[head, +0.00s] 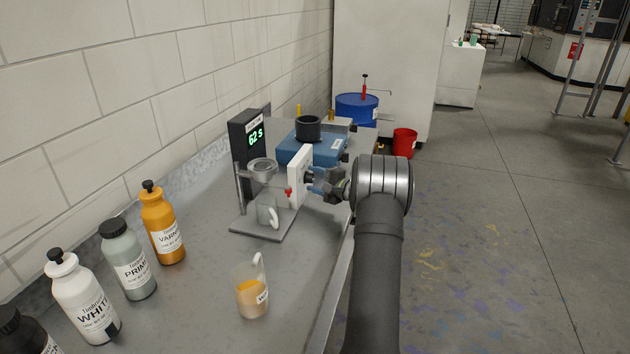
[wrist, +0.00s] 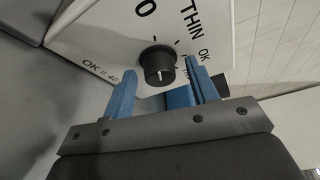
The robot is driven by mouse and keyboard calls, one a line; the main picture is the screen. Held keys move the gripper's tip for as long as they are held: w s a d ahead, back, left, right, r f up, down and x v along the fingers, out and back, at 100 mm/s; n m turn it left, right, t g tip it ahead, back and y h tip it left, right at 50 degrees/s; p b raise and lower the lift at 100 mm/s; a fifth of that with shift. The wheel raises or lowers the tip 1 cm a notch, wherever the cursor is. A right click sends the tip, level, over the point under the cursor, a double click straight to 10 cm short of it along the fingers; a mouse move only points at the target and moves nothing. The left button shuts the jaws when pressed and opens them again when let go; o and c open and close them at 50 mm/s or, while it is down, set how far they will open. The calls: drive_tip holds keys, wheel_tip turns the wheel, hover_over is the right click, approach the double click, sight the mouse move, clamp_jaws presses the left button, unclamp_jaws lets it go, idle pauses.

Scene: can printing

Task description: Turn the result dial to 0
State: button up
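The result dial (wrist: 158,66) is a round black knob with a white pointer mark on a white panel (wrist: 100,35). The panel carries a large "0", "THIN" and "OK" lettering; some is cut off or hidden. The pointer's exact reading is hard to tell. My gripper (wrist: 160,76) has two blue fingers spread apart, one on each side of the dial, with gaps visible. In the head view, the panel (head: 299,178) stands upright on the bench and my gripper (head: 322,184) faces its right side. The dial is hidden there.
A black timer (head: 246,150) reads 62 s. A stand (head: 264,235) holds a metal cup above a clear beaker. A blue machine (head: 322,148) is behind the panel. An orange-filled jug (head: 252,298) and several bottles (head: 163,225) stand nearer. The floor right of the bench is open.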

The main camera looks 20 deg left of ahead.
drive_tip(key=v, duration=1.7)
drive_tip(key=shift+d, duration=0.2)
drive_tip(key=shift+r, duration=0.1)
drive_tip(key=x, duration=1.7)
drive_tip(key=shift+a, duration=0.25)
